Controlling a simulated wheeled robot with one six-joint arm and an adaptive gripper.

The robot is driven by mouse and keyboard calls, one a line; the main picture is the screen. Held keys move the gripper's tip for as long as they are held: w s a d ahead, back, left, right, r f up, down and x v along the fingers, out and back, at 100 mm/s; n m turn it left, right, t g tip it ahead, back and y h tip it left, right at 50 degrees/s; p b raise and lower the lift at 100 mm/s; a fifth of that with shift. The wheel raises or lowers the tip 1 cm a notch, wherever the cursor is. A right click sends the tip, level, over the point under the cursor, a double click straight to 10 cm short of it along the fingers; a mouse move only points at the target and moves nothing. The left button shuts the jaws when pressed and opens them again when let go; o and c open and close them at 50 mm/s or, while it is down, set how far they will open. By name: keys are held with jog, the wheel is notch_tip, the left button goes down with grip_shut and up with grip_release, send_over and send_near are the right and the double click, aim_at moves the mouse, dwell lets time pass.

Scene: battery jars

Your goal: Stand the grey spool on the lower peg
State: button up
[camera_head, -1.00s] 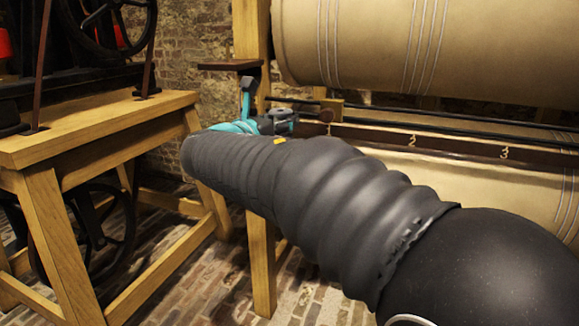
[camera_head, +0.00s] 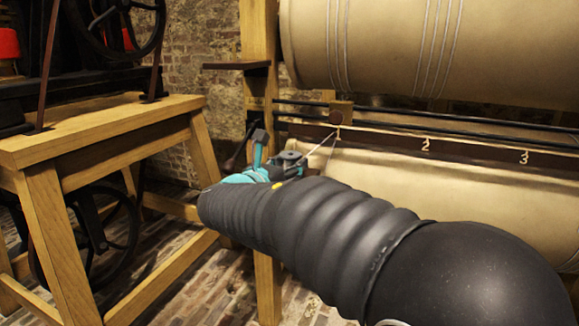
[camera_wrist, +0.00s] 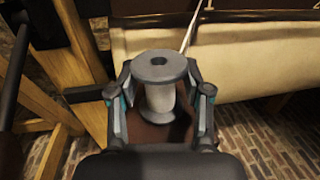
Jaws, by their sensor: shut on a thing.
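The grey spool (camera_wrist: 161,68) is upright between the two fingers of my gripper (camera_wrist: 160,105) in the wrist view, with its flanged top and centre hole facing the camera. My gripper is shut on it. In the head view, the spool's grey top (camera_head: 290,158) shows beside the teal parts of my gripper (camera_head: 262,165), in front of the wooden post. A brown surface (camera_wrist: 150,132) shows below the spool between the fingers; I cannot tell the gap. I cannot make out the lower peg; the spool and gripper may hide it.
A pale thread (camera_head: 322,148) runs from near the spool to the numbered brown rail (camera_head: 380,140). A brown shelf (camera_head: 237,65) juts from the wooden post (camera_head: 258,110) above my gripper. A dark rod (camera_head: 238,150) is close left. Large tan rolls (camera_head: 390,45) are right; a wooden stand (camera_head: 105,130) is left.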

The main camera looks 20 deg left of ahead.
jog(key=o, duration=1)
jog(key=shift+s, duration=0.1)
jog(key=p+v, duration=0.1)
jog(key=v, duration=1)
jog(key=shift+s+a, duration=0.2)
jog(key=shift+s, duration=0.2)
jog(key=shift+d, duration=0.1)
